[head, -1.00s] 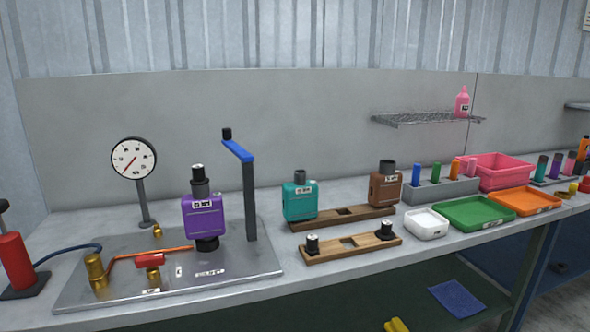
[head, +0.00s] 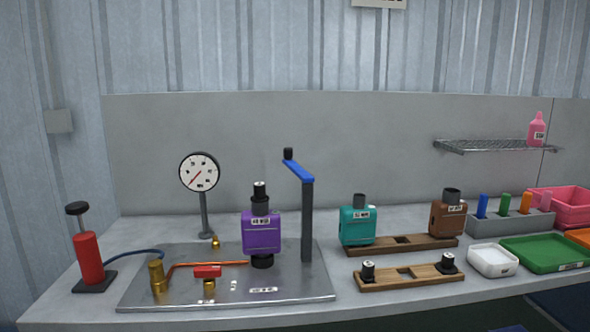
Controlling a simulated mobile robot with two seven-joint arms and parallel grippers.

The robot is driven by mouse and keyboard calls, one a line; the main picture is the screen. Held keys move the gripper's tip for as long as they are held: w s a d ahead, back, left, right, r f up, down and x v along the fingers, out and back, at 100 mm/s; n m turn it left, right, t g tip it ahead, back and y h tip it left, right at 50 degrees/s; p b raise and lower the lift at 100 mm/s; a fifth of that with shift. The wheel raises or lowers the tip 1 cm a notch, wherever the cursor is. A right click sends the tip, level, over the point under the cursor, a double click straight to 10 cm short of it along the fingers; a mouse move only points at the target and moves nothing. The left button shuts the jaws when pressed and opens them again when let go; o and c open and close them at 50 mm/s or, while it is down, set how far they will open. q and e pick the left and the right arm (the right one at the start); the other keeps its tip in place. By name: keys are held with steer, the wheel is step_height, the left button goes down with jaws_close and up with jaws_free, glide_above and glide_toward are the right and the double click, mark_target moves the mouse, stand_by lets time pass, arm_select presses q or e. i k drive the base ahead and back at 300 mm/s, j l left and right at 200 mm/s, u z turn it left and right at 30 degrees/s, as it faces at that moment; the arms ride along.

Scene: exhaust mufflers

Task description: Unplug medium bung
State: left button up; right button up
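A purple muffler (head: 262,232) stands upright on the metal test plate (head: 215,303), its lower end on a black fitting (head: 262,261). A black bung (head: 259,190) with a small pale label sits in the top of the muffler's neck. Two other black bungs stand on the front wooden rack (head: 395,284), one at the left end (head: 368,271) and one at the right end (head: 447,263). The rack's middle place is empty. The label sizes are too small to read. Neither of my grippers is in view.
A post with a blue swing arm (head: 300,171) stands right of the muffler. A gauge (head: 199,173), a red pump (head: 88,257) and a red-handled valve (head: 207,271) are to the left. Teal (head: 357,226) and brown (head: 447,218) mufflers stand on a rear rack. A white tray (head: 492,260) lies right.

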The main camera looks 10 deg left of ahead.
mark_target(260, 195)
steer(key=z, duration=1.35)
steer(key=k+j, duration=0.85)
steer(key=k, duration=0.2)
steer(key=i+z, duration=0.05)
